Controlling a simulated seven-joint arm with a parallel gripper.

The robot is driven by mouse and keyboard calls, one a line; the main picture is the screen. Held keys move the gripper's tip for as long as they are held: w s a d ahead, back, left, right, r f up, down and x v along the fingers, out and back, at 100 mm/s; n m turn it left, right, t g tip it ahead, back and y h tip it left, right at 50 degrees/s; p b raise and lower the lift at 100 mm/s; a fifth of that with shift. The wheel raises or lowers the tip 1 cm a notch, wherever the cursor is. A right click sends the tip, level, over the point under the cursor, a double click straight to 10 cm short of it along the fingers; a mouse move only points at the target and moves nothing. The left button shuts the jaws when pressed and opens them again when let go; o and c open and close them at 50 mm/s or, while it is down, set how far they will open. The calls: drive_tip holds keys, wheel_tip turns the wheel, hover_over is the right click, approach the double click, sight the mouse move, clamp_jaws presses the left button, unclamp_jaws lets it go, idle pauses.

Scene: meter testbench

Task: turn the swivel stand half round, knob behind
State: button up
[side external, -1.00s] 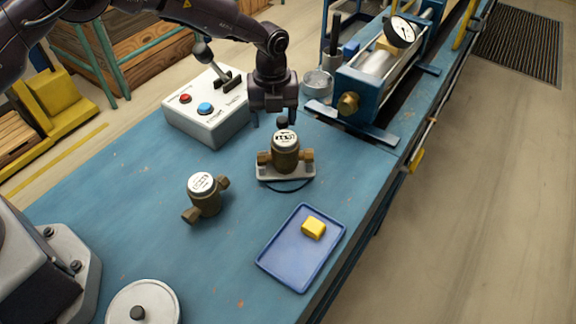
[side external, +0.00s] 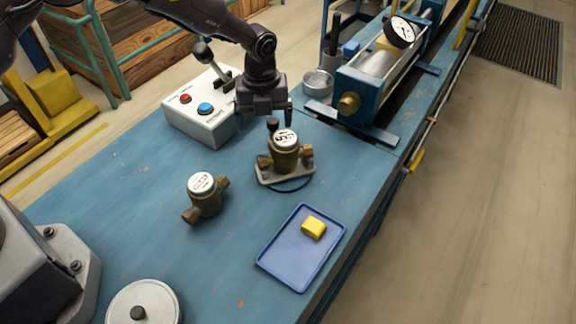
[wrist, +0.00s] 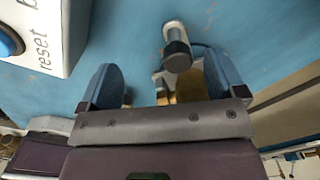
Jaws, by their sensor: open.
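The swivel stand (side external: 300,178) is a grey plate on the bench. It bears a brass meter (side external: 285,158) with a white dial. Its dark knob (side external: 272,124) stands on a short post at the far side of the meter, slightly left, in the side view. My gripper (side external: 266,119) is open above the far side of the stand. In the wrist view, the knob (wrist: 177,56) lies between the two blue fingers of my gripper (wrist: 162,70), closer to the right finger. Whether that finger touches it cannot be told. The fingers partly hide the meter and plate.
A second brass meter (side external: 205,195) stands to the left. A blue tray (side external: 275,262) with a yellow block (side external: 314,228) is in front. A button box (side external: 205,125) with a lever stands behind left, and a blue test rig (side external: 365,95) behind right.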

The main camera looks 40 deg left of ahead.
drive_tip(key=shift+r, duration=0.15)
drive_tip(key=shift+r, duration=2.65)
drive_tip(key=n, duration=0.2)
drive_tip(key=w+r+n, duration=0.1)
drive_tip(key=d+r+n, duration=0.1)
drive_tip(key=n, duration=0.1)
drive_tip(key=shift+w+r+n, duration=0.1)
drive_tip(key=shift+w+n, duration=0.1)
drive_tip(key=shift+n, duration=0.4)
drive_tip(key=shift+f, duration=2.75)
drive_tip(key=shift+f, duration=0.2)
drive_tip(key=shift+f, duration=0.85)
